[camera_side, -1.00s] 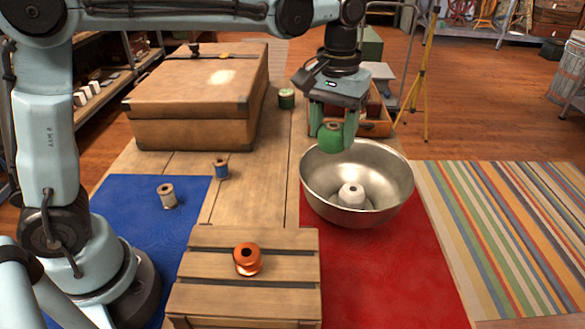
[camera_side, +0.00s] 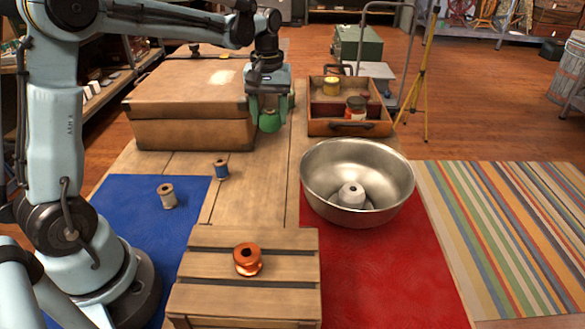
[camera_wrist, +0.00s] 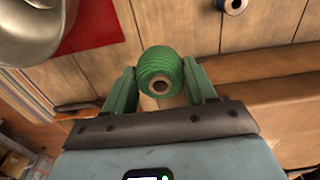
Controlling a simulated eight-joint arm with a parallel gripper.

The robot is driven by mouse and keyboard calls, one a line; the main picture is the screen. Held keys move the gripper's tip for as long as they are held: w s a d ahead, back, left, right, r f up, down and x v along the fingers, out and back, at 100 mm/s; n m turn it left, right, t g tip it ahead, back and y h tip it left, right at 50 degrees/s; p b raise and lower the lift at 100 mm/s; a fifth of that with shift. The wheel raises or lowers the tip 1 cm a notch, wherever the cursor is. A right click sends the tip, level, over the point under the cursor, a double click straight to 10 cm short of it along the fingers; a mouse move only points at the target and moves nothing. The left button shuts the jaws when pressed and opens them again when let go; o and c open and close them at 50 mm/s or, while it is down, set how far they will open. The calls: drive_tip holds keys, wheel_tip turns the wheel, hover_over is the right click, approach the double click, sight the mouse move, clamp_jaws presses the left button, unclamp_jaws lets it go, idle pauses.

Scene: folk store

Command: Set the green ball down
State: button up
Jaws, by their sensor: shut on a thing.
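The green ball (camera_side: 269,123) is a ball of green thread with a hole through its middle. My gripper (camera_side: 268,112) is shut on it and points down, beside the right side of the brown suitcase (camera_side: 185,133). In the wrist view the ball (camera_wrist: 158,66) sits between the two green fingers, its hole facing the camera. Bare wooden table (camera_side: 260,178) lies around and below it. I cannot tell how large the gap under the ball is.
A metal bowl (camera_side: 315,172) with a white object (camera_side: 351,194) inside stands on the red cloth (camera_side: 400,280). An open case (camera_side: 348,128) is behind it.

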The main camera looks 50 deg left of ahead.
wheel_tip(320, 180, down, 11)
idle(0.6)
drive_tip(key=o, duration=1)
drive_tip(key=shift+f, duration=0.1)
wheel_tip(320, 180, up, 12)
drive_tip(key=shift+s+d+m+t, duration=1.2)
drive_tip(key=shift+s+d+m, duration=0.35)
drive_tip(key=shift+s, duration=0.8)
drive_tip(key=shift+s+d+m+t, duration=1.2)
drive_tip(key=shift+s+d+m, duration=0.3)
drive_tip(key=shift+s, duration=0.9)
drive_tip(key=shift+s+d+m+t, duration=1.2)
drive_tip(key=shift+s+d+m, duration=0.3)
drive_tip(key=shift+s, duration=0.85)
